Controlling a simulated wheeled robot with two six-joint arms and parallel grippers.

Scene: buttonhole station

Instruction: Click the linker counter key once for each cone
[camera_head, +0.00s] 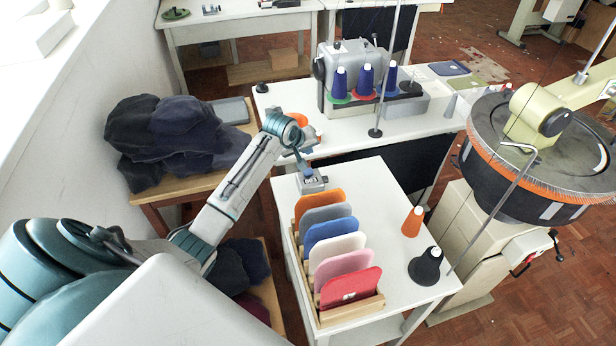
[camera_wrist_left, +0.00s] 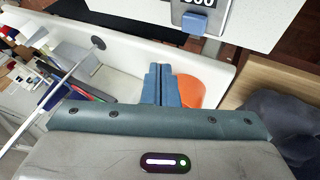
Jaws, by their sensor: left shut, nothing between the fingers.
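An orange cone (camera_head: 412,222) and a black cone (camera_head: 427,266) stand upright on the table's right side. My right gripper is not in view.
A wooden rack (camera_head: 350,312) of several coloured panels fills the table's middle. Behind, a grey machine (camera_head: 345,55) carries blue cones (camera_head: 365,80). A round brush-edged machine (camera_head: 540,150) stands at right. Dark cloth (camera_head: 165,135) is heaped at left.

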